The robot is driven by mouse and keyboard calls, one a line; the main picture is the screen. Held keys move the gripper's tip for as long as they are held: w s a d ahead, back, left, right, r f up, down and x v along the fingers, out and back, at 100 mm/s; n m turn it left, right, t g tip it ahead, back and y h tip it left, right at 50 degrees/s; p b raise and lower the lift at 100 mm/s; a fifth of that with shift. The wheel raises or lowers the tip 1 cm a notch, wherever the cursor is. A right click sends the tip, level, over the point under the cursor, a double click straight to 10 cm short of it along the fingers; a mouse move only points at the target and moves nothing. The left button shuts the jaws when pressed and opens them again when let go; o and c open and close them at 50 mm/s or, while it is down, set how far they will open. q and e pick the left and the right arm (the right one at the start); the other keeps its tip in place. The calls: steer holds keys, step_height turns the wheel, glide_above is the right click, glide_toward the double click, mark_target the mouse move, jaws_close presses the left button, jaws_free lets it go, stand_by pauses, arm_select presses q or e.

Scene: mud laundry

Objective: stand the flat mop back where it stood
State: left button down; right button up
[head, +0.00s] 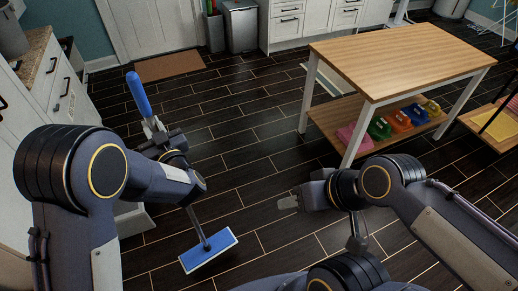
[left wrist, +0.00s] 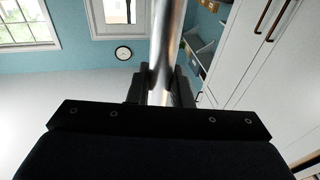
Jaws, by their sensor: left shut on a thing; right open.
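The flat mop has a blue grip (head: 138,94) at its top, a thin metal pole and a flat blue head with a pale rim (head: 208,250). My left gripper (head: 154,132) is shut on the pole just below the blue grip. The left wrist view shows the metal pole (left wrist: 163,45) between the gripper's fingers (left wrist: 161,88). The mop leans, its head lower right of its grip. I cannot tell whether the head touches the floor. My left arm hides the middle of the pole. My right gripper (head: 289,202) is open and empty, over the floor.
A wooden table (head: 405,55) with several coloured items on its lower shelf stands at the right. White cabinets (head: 62,90) line the left. A bin (head: 240,25), a brown doormat (head: 168,66) and a door are at the back. The dark floor (head: 235,130) between is clear.

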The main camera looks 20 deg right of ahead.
arm_select(q)
steer(key=s+d+f+m+h+b, duration=0.15)
steer(key=d+f+b, duration=0.4)
steer(key=d, duration=0.55)
steer(key=s+d+f+t+h+b, duration=0.15)
steer(key=d+f+b, duration=0.25)
steer(key=d+b, duration=0.5)
steer(key=s+d+f+m+g+h+b, duration=0.15)
steer(key=d+f+b, duration=0.3)
steer(key=d, duration=0.85)
steer(key=a+f+t+b, duration=0.1)
steer(key=a+b, duration=1)
steer(key=a, duration=1.8)
steer(key=shift+s+a+f+n+y, duration=0.25)
steer(key=shift+s+f+n+y, duration=0.15)
steer(key=shift+f, duration=0.35)
steer(key=shift+f+b, duration=0.4)
steer(key=shift+b, duration=0.05)
steer(key=c, duration=1.2)
jaws_free()
steer(key=shift+c, duration=0.2)
